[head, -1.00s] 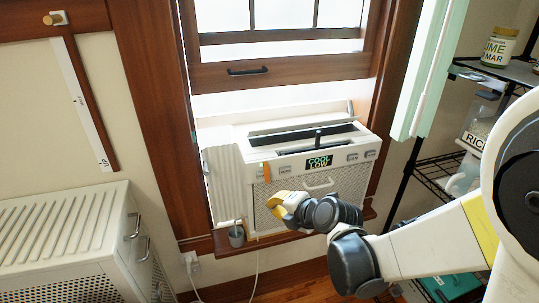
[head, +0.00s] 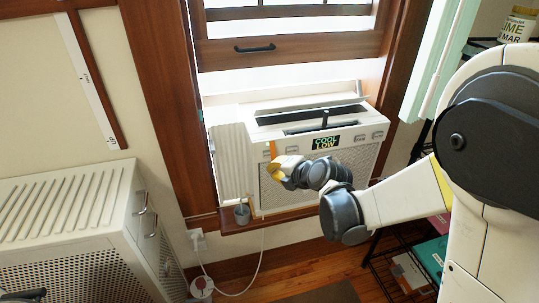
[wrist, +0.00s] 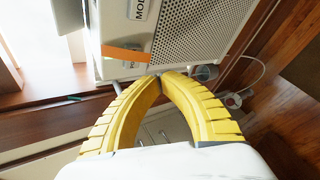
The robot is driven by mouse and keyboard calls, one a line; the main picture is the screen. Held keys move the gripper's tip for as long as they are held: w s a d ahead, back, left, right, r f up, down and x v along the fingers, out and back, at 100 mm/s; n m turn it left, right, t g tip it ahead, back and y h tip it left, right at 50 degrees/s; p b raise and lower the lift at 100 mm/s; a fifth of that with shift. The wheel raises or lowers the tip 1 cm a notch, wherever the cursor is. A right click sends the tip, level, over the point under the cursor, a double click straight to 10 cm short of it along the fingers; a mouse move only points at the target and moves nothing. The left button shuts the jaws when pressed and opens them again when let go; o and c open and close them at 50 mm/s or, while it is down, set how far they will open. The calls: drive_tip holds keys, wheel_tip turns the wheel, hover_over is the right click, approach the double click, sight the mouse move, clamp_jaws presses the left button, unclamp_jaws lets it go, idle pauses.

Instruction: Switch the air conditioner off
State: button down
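In the wrist view the orange strip (wrist: 128,53) lies across a light button with partly hidden lettering that seems to start with "PO". A button marked MOD (wrist: 138,9), cut off by the frame, is beside it. My gripper (head: 272,170) is just below the strip in the head view. In the wrist view its yellow fingers (wrist: 161,76) meet at the tips, with nothing between them, close to the panel's lower corner.
A small grey pot (head: 242,214) stands on the sill at the unit's left. A white cabinet (head: 65,222) stands at the left, and a black shelf rack (head: 400,255) at the right.

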sight(265, 161)
drive_tip(key=shift+w+a, duration=0.2)
drive_tip(key=shift+w, duration=0.55)
drive_tip(key=shift+w+a, duration=0.2)
drive_tip(key=shift+w, duration=0.55)
drive_tip(key=shift+w, duration=0.15)
drive_tip(key=shift+w+a, duration=0.15)
drive_tip(key=shift+w, duration=0.1)
drive_tip(key=shift+w+a, duration=0.1)
drive_tip(key=shift+w, duration=0.3)
idle(1.0)
drive_tip(key=shift+s, duration=0.1)
drive_tip(key=shift+s+d+b, duration=0.25)
drive_tip(key=shift+s+b, duration=0.1)
drive_tip(key=shift+s, duration=0.4)
drive_tip(key=s, duration=0.2)
drive_tip(key=s+d, duration=0.1)
drive_tip(key=s, duration=0.1)
drive_tip(key=shift+s+d, duration=0.2)
drive_tip(key=shift+s, duration=0.2)
